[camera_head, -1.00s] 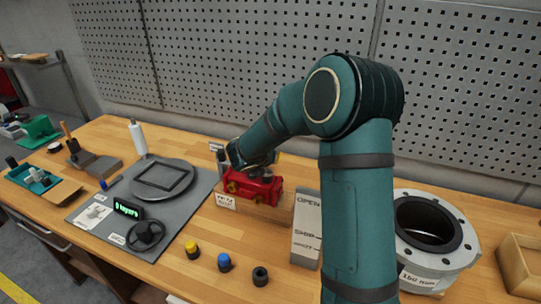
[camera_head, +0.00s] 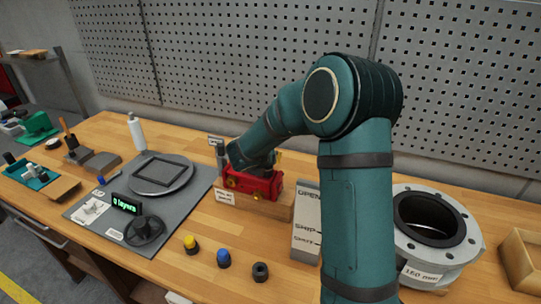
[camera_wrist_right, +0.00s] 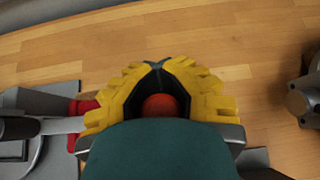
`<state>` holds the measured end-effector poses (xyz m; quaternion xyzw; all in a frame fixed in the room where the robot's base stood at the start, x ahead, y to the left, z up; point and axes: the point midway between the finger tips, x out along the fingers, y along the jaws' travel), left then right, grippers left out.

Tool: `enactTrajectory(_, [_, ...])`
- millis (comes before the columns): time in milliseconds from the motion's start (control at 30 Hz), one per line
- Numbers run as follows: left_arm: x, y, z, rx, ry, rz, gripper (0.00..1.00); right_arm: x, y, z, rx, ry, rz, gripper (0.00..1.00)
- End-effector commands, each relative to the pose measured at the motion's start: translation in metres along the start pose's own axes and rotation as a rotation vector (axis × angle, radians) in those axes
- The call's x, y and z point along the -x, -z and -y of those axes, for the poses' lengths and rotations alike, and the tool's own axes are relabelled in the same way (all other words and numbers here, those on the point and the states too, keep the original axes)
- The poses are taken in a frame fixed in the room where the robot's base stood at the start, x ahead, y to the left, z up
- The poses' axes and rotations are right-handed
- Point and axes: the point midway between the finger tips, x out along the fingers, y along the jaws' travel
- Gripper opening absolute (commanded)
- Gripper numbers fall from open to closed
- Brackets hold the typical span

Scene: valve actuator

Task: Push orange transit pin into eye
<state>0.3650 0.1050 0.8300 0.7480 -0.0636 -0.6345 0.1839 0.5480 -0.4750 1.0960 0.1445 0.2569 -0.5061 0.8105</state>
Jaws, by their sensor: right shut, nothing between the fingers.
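The red valve actuator (camera_head: 262,187) sits on a wooden block in the head view, with yellow parts on its front. My right gripper (camera_head: 262,169) is shut at its top and hides part of it. In the right wrist view the dark fingertips (camera_wrist_right: 157,68) meet, with yellow ribbed shapes on both sides. A rounded orange part (camera_wrist_right: 160,105), possibly the transit pin's head, shows just below them, partly hidden by the teal housing. I cannot tell whether the fingertips touch it. The eye cannot be made out. My left gripper is not in view.
A grey sign block (camera_head: 306,225) stands right of the actuator, and a flanged ring (camera_head: 437,240) farther right. A yellow cap (camera_head: 190,243), a blue cap (camera_head: 223,258) and a black cap (camera_head: 260,271) stand in front. A grey mat (camera_head: 185,205) with a handwheel lies left.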

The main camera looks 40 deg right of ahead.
Motion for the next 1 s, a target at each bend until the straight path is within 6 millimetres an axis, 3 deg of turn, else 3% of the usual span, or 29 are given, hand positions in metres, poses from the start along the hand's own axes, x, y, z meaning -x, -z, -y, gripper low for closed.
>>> enactTrajectory(267, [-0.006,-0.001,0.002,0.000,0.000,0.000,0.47,-0.004,0.006,0.000,0.000,0.000,0.000,0.00])
enactTrajectory(400, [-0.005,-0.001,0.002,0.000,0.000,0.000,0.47,-0.003,0.005,0.000,0.000,0.000,0.000,0.39])
enactTrajectory(767, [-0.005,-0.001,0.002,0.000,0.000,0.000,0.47,0.000,0.005,0.000,0.000,-0.001,0.000,0.39])
enactTrajectory(1000, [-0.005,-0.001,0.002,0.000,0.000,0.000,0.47,0.035,0.004,-0.001,-0.002,-0.005,0.001,0.39])
